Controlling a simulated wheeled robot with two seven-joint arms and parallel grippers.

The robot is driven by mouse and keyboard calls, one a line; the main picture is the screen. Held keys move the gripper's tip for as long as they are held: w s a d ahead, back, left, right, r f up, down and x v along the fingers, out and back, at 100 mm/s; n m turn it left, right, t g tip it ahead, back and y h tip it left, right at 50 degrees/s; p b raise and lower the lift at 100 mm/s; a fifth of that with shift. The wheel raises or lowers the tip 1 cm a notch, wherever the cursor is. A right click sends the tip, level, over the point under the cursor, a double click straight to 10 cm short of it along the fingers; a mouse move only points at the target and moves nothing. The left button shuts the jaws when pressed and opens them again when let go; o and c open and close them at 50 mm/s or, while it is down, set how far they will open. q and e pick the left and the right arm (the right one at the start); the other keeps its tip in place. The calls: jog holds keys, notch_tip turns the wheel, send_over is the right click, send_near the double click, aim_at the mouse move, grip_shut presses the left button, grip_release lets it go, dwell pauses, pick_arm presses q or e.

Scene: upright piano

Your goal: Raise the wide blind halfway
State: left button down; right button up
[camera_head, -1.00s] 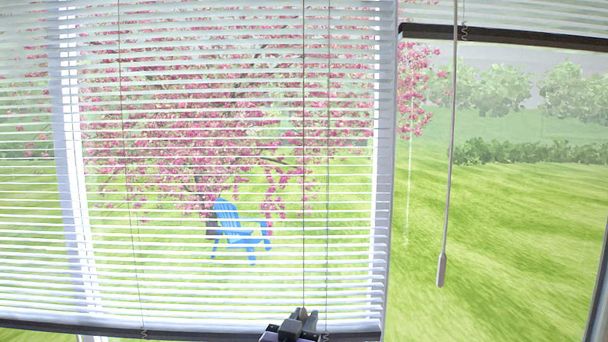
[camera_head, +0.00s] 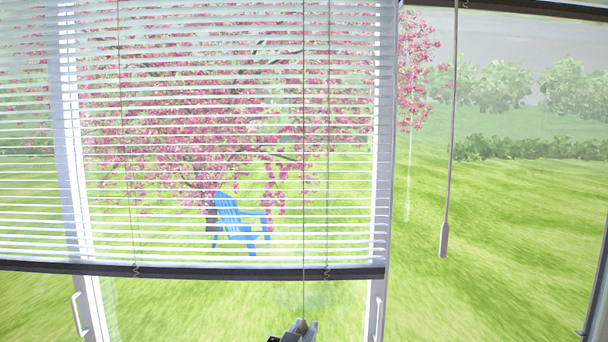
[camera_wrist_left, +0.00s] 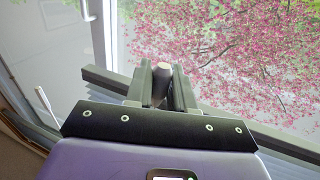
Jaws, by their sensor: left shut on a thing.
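The wide blind (camera_head: 220,150) hangs with its slats tilted open on the left side of the head view. Its dark bottom rail (camera_head: 200,270) is above the window's lower part, tilted slightly in the picture. A thin pull cord (camera_head: 304,200) runs down in front of the slats and past the rail to my left gripper (camera_head: 298,328). My left gripper is at the bottom edge of the head view, below the rail. In the left wrist view, the left gripper (camera_wrist_left: 162,88) is shut on a small beige-grey cord end (camera_wrist_left: 163,72). My right gripper is not in view.
A long wand (camera_head: 449,150) hangs to the right of the wide blind. The narrower right blind's dark rail (camera_head: 520,8) is at the top edge. White window handles (camera_head: 78,314) and (camera_head: 378,318) flank the pane below the wide blind. A blue chair stands outside.

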pick_arm(q)
jog(key=shift+f, duration=0.55)
notch_tip(320, 180, down, 9)
dwell(0.5)
jog(key=shift+f, duration=0.25)
jog(key=c, duration=0.8)
grip_release()
jog(key=shift+r, duration=0.15)
